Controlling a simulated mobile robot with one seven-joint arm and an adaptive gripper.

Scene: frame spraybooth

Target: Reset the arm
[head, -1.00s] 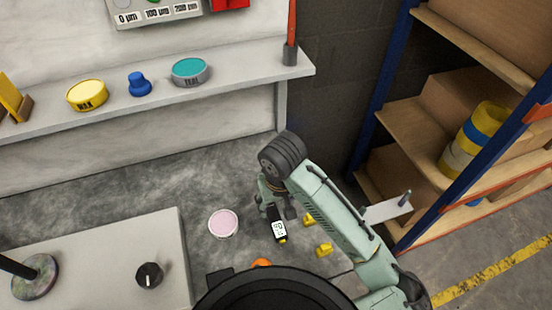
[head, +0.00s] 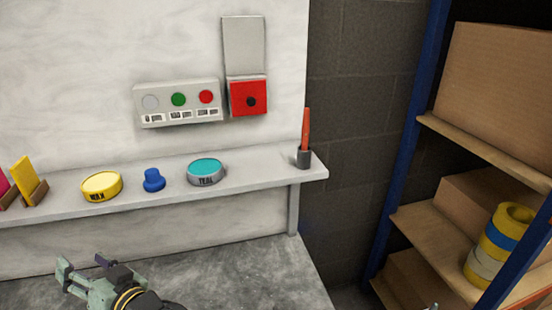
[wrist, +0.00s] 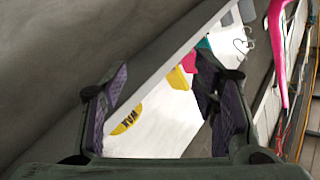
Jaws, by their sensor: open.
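My gripper (head: 82,271) shows at the lower left of the head view, in front of and below the shelf. It points toward the left, and the rest of my arm runs out of the bottom of the picture. In the wrist view the two dark fingers with purple pads stand wide apart, and the gripper (wrist: 163,84) is open with nothing between the pads. Beyond the fingers the yellow wax tin (wrist: 126,121) and part of the shelf show, apart from the fingers.
The shelf (head: 250,181) holds the wax tin (head: 102,186), a blue knob-shaped piece (head: 153,180), a teal tin (head: 205,172) and a red-orange stick in a holder (head: 305,135). A rack with boxes (head: 490,90) stands at right. The grey surface (head: 255,270) is bare at centre.

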